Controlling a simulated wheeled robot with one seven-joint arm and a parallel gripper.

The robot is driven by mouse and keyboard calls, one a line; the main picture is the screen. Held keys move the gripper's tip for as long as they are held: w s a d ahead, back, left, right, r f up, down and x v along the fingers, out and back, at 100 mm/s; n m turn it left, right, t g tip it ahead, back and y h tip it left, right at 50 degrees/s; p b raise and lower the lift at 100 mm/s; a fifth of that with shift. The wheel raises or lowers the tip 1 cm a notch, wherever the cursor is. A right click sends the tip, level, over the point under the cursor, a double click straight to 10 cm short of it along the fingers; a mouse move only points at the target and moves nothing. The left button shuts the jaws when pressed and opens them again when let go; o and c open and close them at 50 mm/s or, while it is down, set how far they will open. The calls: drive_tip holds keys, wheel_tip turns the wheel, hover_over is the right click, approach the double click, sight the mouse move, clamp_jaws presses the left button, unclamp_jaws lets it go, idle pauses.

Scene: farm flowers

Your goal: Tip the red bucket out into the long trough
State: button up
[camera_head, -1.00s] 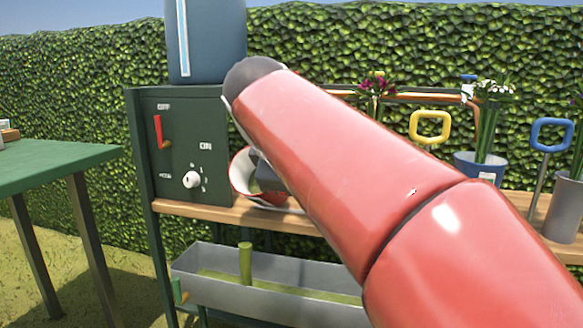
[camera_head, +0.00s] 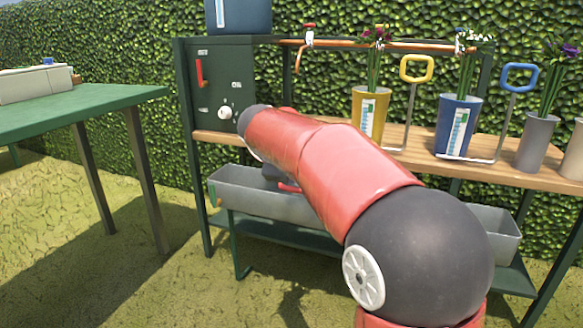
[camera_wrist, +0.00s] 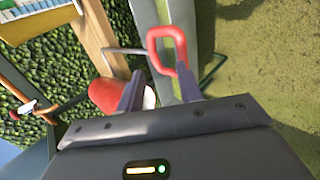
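In the wrist view the red bucket (camera_wrist: 106,96) lies at my gripper (camera_wrist: 160,72), partly behind one finger. My fingers are apart, with the bucket held between them; the exact contact is partly hidden. The red handle loop (camera_wrist: 167,30) stands just beyond the fingertips, its thin rod running back towards the bucket's base. The bucket looks tipped over, base up and handle loop down. The long grey trough (camera_head: 237,190) stands low under the bench. In the head view my arm hides the bucket, and its red handle (camera_head: 288,188) shows at the trough.
The wooden bench (camera_head: 530,173) runs above the trough. On it stand a yellow bucket (camera_head: 367,115), a blue bucket (camera_head: 452,130) and a grey pot (camera_head: 535,145), with flowers. A dark green panel (camera_head: 212,85) stands at the left end. A green table (camera_head: 70,108) is at far left, with grass between.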

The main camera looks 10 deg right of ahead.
drive_tip(key=p+v, duration=0.1)
drive_tip(key=v, duration=0.7)
drive_tip(key=shift+d, duration=0.1)
drive_tip(key=s+d+m+g+y+p, duration=0.1)
drive_tip(key=s+m+p, duration=0.2)
drive_tip(key=s, duration=0.5)
drive_tip(key=s+d+m+y+p, duration=0.1)
drive_tip(key=s+d+m+p, duration=0.1)
drive_tip(key=s+p, duration=0.35)
drive_tip(key=s+f+m+y+p, duration=0.1)
drive_tip(key=s+f+m, duration=0.1)
drive_tip(key=s, duration=0.6)
drive_tip(key=s+f+m+g+y+p, duration=0.1)
drive_tip(key=s+f+m+y+p, duration=0.1)
drive_tip(key=s, duration=0.6)
drive_tip(key=shift+s+a+f+m, duration=0.15)
drive_tip(key=shift+a+f+m, duration=0.4)
drive_tip(key=shift+m, duration=0.55)
drive_tip(key=shift+d, duration=0.1)
drive_tip(key=shift+c, duration=0.5)
